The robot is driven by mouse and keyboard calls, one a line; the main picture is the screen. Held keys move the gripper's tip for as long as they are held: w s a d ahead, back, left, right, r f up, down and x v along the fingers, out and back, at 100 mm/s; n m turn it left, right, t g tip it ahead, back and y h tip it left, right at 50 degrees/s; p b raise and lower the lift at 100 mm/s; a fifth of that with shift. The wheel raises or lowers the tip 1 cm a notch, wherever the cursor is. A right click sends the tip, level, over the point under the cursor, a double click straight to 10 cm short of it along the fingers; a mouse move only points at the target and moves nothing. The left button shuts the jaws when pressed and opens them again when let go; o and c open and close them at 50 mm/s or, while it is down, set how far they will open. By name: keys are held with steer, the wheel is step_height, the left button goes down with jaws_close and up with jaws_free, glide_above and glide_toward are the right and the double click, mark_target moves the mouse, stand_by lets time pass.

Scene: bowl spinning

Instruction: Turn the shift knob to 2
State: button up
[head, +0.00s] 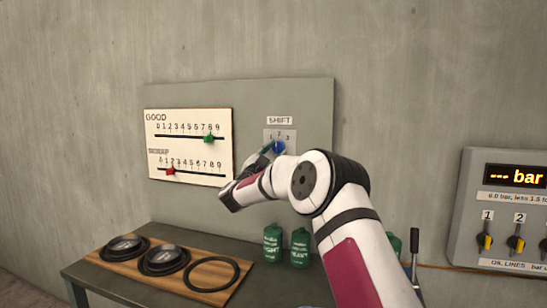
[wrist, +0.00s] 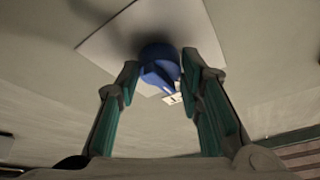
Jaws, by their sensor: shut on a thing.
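The shift knob (head: 279,147) is blue and round, on a light plate (head: 291,135) marked 1, 2, 3 under a SHIFT label (head: 279,120). In the wrist view the blue knob (wrist: 159,66) sits between the two fingertips of my gripper (wrist: 160,75). My gripper is shut on the knob, with a finger on each side. In the head view my gripper (head: 271,149) reaches the knob from the left, and my arm hides part of the panel below. Which number the knob points to cannot be made out.
A GOOD/SCRAP counter board (head: 190,150) with green and red sliders is left of the knob. Below, a bench (head: 90,270) holds a wooden board with dark round parts and green bottles (head: 273,243). A gauge box (head: 505,210) with yellow knobs is at right.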

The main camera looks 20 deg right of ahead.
stand_by(0.5)
steer(key=o, duration=1.2)
steer(key=shift+c, duration=0.2)
steer(key=v, duration=1.2)
